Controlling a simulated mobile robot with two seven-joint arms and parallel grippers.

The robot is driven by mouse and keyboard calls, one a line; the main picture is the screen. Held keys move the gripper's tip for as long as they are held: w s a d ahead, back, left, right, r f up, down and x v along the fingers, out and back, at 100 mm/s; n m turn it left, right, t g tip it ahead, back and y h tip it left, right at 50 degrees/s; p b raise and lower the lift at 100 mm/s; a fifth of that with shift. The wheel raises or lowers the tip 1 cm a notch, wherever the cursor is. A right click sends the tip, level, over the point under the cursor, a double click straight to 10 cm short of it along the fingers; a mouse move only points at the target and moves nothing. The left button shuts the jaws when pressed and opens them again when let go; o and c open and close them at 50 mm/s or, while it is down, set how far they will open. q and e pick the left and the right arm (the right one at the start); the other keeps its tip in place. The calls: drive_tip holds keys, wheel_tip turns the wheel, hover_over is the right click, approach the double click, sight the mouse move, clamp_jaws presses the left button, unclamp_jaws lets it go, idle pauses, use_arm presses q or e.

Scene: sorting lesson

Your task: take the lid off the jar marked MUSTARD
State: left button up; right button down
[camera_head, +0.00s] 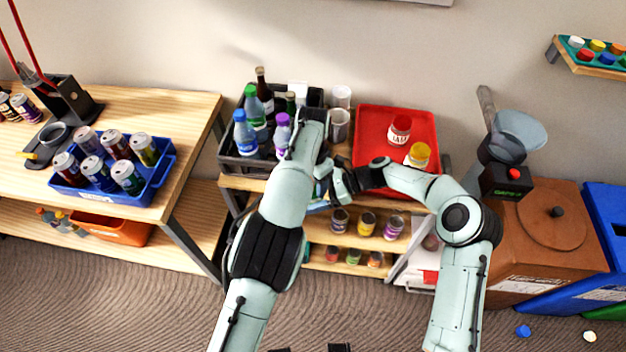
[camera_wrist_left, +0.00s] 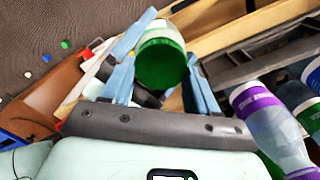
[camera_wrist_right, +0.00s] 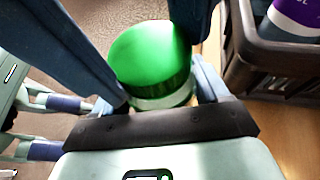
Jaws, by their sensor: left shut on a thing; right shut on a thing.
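A jar with a green lid (camera_wrist_right: 150,50) is held between my two grippers, with its pale label band (camera_wrist_right: 168,100) showing in the right wrist view. Its lid also shows in the left wrist view (camera_wrist_left: 160,66). I cannot read its label, and the grippers mostly hide it in the head view. My left gripper (camera_head: 322,178) appears shut on the green lid. My right gripper (camera_head: 342,188) appears shut on the jar's body. The lid and body look together. A red-lidded jar (camera_head: 399,130) and a yellow-lidded jar (camera_head: 417,155) stand on the red tray (camera_head: 370,120).
Several small jars (camera_head: 367,222) stand on shelves below. A blue crate of cans (camera_head: 172,160) is on the left table. A grinder (camera_head: 505,170) stands at right.

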use_arm(q)
drive_tip(key=o, duration=1.2)
drive_tip(key=shift+c, duration=0.2)
drive_tip(key=shift+d, duration=0.1)
